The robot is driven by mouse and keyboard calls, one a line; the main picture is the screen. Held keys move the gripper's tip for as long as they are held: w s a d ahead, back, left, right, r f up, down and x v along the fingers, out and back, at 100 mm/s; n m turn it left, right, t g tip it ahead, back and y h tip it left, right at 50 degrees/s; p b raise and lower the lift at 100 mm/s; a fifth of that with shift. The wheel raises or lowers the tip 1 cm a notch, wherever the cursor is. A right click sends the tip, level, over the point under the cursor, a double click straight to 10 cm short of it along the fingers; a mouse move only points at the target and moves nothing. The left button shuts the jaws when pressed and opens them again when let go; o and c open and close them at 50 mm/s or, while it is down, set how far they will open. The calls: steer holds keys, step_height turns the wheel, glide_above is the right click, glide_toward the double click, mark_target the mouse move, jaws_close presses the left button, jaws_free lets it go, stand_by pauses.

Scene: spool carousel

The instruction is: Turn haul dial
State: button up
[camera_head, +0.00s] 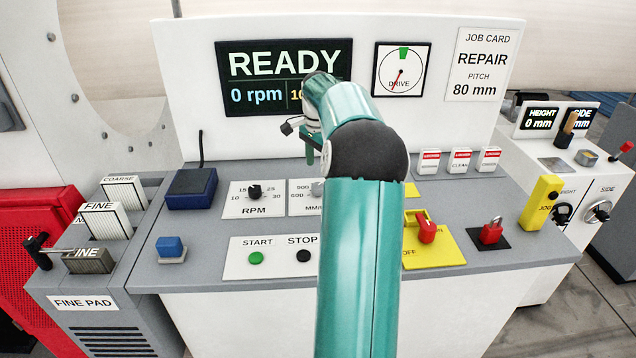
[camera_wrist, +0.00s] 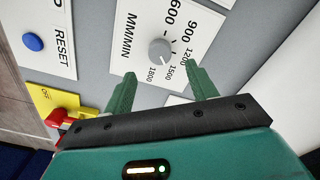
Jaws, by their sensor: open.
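The haul dial (camera_wrist: 160,50) is a small grey round knob on a white plate (camera_wrist: 140,20) marked MM/MIN, with numbers from 600 to 1800 around it. In the wrist view it lies just beyond and between the two green fingertips of my gripper (camera_wrist: 162,75). The fingers are apart with nothing between them. I cannot tell exactly which number the knob points to. In the head view the dial plate (camera_head: 300,199) shows left of my teal arm, which covers its right part. My gripper (camera_head: 308,146) is mostly hidden there, above the panel.
The RPM dial (camera_head: 254,191) is left of the haul plate. Below are the green START button (camera_head: 256,258) and black STOP button (camera_head: 303,256). A red switch (camera_head: 427,232) on a yellow plate is right of my arm. The screen (camera_head: 284,78) reads READY, 0 rpm.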

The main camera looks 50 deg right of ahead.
step_height(320, 180, down, 7)
steer(key=shift+r, duration=0.1)
steer(key=shift+c, duration=0.5)
steer(key=c, duration=0.9)
steer(key=shift+n, duration=0.3)
steer(key=n, duration=0.8)
steer(key=shift+n, duration=0.3)
